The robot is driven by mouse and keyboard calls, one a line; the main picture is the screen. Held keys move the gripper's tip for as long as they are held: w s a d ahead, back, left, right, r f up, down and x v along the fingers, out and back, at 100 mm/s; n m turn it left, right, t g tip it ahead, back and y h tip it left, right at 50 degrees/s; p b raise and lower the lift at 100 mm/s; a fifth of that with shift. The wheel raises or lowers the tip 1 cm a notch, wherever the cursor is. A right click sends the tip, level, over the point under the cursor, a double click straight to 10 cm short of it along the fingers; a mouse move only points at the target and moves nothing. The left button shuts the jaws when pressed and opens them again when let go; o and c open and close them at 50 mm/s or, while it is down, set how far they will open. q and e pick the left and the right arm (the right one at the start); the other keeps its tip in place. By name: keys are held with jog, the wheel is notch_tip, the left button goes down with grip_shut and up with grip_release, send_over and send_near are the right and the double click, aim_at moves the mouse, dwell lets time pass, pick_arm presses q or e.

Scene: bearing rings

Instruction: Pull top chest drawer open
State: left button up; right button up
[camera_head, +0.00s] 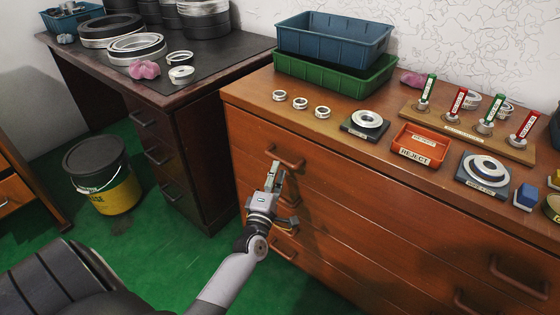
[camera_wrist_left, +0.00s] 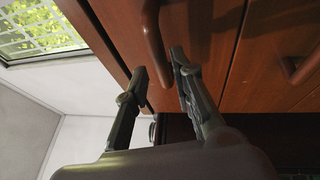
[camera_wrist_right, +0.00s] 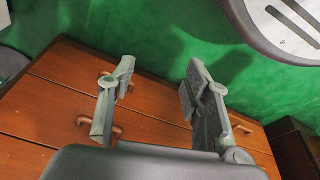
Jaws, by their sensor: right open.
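The brown wooden chest (camera_head: 235,98) stands right of centre in the head view. Its top drawer (camera_head: 345,180) looks shut, its front flush with the chest. The drawer's left bar handle (camera_head: 287,160) is just above the tips of my left gripper (camera_head: 277,172). In the left wrist view that handle (camera_wrist_left: 152,40) reaches down between the spread fingertips of my left gripper (camera_wrist_left: 160,68). The fingers are open; I cannot tell whether they touch the handle. My right gripper (camera_wrist_right: 160,76) is open and empty, seen only in the right wrist view, with chest handles (camera_wrist_right: 118,131) beyond it.
More handles sit below, one (camera_head: 283,250) near the arm. The chest top holds a green bin (camera_head: 335,80), a blue bin (camera_head: 335,45), small rings and a red reject tray (camera_head: 420,146). A dark desk (camera_head: 215,120) and a bucket (camera_head: 110,190) stand left on green floor.

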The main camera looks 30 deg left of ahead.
aim_at(280, 158)
pick_arm(q)
jog(key=x, duration=0.4)
jog(key=shift+w+a+r, duration=0.1)
jog(key=shift+w+a, duration=0.1)
jog(key=shift+w, duration=0.25)
pick_arm(e)
jog(key=shift+w+r, duration=0.25)
jog(key=shift+r, duration=0.65)
pick_arm(q)
jog(key=shift+c, duration=0.6)
grip_shut()
pick_arm(e)
jog(key=shift+s+f, duration=0.15)
